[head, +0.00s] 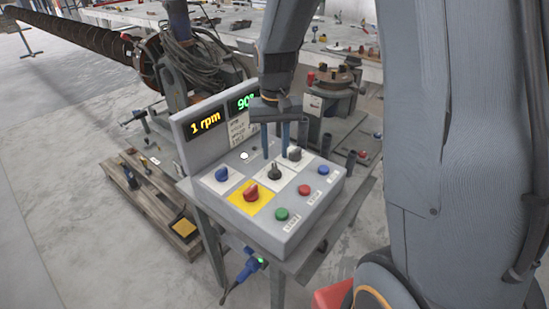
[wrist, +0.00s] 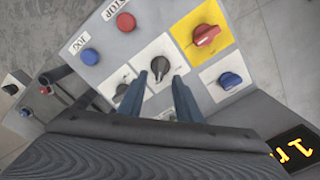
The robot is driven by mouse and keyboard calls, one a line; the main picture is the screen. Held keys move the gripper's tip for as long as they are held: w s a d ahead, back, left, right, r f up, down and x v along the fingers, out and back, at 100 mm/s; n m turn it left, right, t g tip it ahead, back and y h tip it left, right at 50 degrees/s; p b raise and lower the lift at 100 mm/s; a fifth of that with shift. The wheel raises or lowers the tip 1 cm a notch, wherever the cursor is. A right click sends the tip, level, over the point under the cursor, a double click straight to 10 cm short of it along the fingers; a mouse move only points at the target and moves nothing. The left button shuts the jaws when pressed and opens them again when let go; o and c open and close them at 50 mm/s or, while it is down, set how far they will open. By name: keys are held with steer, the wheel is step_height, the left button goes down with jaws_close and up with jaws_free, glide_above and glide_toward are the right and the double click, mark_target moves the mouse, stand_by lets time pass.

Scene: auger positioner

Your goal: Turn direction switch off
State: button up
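The sloped control box (head: 232,208) carries several knobs and buttons; I cannot read a direction label. A black rotary knob on a white plate (head: 274,172) sits mid-panel, and it also shows in the wrist view (wrist: 160,66). A second black knob (head: 294,154) is behind it to the right, partly beside the left finger in the wrist view (wrist: 122,89). My gripper (head: 275,157) points down over the panel with its fingers apart and nothing held. In the wrist view my gripper (wrist: 163,76) has the middle knob between and just beyond its fingertips; contact is unclear.
Close by are a red knob on yellow (head: 251,192), a blue knob (head: 222,174), and green (head: 281,214), red (head: 304,189) and blue (head: 323,169) buttons. A display wall reading "1 rpm" (head: 205,124) rises behind.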

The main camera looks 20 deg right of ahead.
mark_target(275, 168)
steer(key=shift+f+p, duration=0.6)
steer(key=shift+f, duration=2.25)
jaws_close()
